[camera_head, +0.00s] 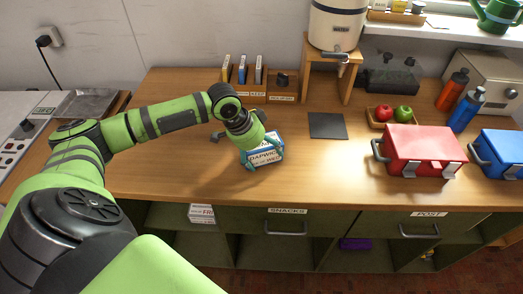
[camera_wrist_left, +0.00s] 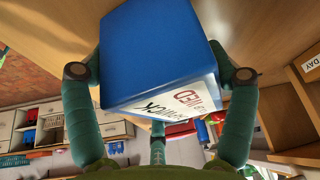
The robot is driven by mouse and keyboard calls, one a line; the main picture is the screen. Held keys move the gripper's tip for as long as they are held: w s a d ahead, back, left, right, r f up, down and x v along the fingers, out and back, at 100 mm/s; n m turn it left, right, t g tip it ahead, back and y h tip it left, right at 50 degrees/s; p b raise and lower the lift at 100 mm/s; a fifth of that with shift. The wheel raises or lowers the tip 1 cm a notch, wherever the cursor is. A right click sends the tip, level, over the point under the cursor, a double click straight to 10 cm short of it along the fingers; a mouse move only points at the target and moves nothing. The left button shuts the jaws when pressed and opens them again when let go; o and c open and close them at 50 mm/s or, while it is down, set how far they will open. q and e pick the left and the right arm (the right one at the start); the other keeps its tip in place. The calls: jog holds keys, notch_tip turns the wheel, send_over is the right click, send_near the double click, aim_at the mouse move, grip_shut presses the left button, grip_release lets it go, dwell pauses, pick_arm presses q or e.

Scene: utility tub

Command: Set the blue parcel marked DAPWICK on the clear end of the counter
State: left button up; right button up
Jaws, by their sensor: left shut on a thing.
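The blue parcel (camera_head: 265,153) shows a white label reading DAPWICK in the head view. My left gripper (camera_head: 259,146) is shut on it, above the middle front part of the wooden counter (camera_head: 160,182). In the left wrist view, the parcel (camera_wrist_left: 155,55) fills the space between the gripper's fingers (camera_wrist_left: 160,78), one on each side, with part of the white label showing. I cannot tell whether the parcel's underside touches the counter. My right gripper is not in view.
The counter's left end is bare wood. Upright files (camera_head: 242,70) and a dispenser on a wooden stand (camera_head: 338,25) are behind the parcel. A dark mat (camera_head: 328,125), a fruit tray (camera_head: 377,121), a red box (camera_head: 421,148) and a blue box (camera_head: 500,150) stand to the right.

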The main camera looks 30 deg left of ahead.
pick_arm(q)
jog(key=shift+f, duration=0.15)
jog(key=o, duration=1.2)
jog(key=b+v, duration=0.1)
jog(key=v, duration=1.1)
jog(key=shift+r, duration=0.2)
